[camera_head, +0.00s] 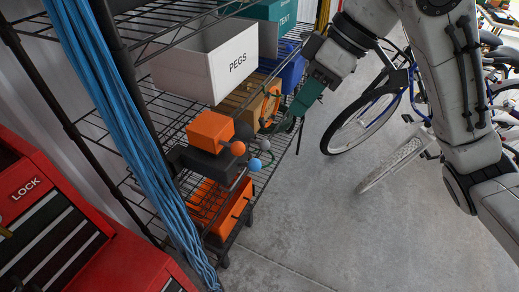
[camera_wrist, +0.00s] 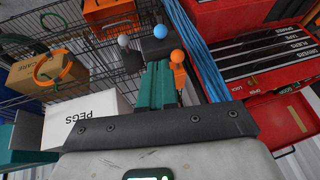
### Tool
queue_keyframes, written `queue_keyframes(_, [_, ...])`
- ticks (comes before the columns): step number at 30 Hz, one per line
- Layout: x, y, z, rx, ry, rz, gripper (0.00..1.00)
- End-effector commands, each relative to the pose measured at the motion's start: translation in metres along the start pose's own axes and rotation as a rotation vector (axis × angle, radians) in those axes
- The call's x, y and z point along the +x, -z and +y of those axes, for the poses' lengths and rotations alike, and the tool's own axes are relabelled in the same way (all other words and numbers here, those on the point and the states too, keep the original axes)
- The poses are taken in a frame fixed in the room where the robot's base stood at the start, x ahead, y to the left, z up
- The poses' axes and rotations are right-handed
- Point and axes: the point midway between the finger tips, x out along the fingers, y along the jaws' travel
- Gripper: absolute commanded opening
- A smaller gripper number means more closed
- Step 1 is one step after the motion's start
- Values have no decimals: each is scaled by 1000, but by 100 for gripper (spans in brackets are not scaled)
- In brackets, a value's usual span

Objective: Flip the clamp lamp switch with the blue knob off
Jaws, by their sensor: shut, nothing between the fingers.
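An orange knob (camera_head: 238,148) and a grey knob (camera_head: 264,143) stick out close by, from the cluster of orange and dark boxes. In the wrist view the orange knob (camera_wrist: 177,56) is right beside my fingertips and the grey knob (camera_wrist: 123,40) is to the left. My gripper (camera_head: 294,121), with green fingers, is shut and empty, above and right of the blue knob. I see no clear contact. The lamp itself is hard to make out.
The wire shelf holds a white PEGS bin (camera_head: 205,62), and an orange box (camera_head: 220,205) sits below the knobs. Blue cables (camera_head: 110,120) hang at the left, beside a red tool chest (camera_head: 60,225). A bicycle (camera_head: 365,122) stands behind; the floor at lower right is clear.

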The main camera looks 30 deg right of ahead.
Motion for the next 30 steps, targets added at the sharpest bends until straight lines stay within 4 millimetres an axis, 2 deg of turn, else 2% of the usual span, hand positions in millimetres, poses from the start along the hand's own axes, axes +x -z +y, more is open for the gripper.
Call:
queue_keyframes(5, [5, 0, 0, 0, 2, 1, 0])
queue_keyframes(8, [16, 0, 0, 1, 4, 1, 0])
queue_keyframes(21, [100, 0, -2, 1, 7, 1, 0])
queue_keyframes(25, [120, 1, -1, 0, 4, 0, 0])
queue_keyframes(30, [135, 0, 0, 0, 1, 1, 0])
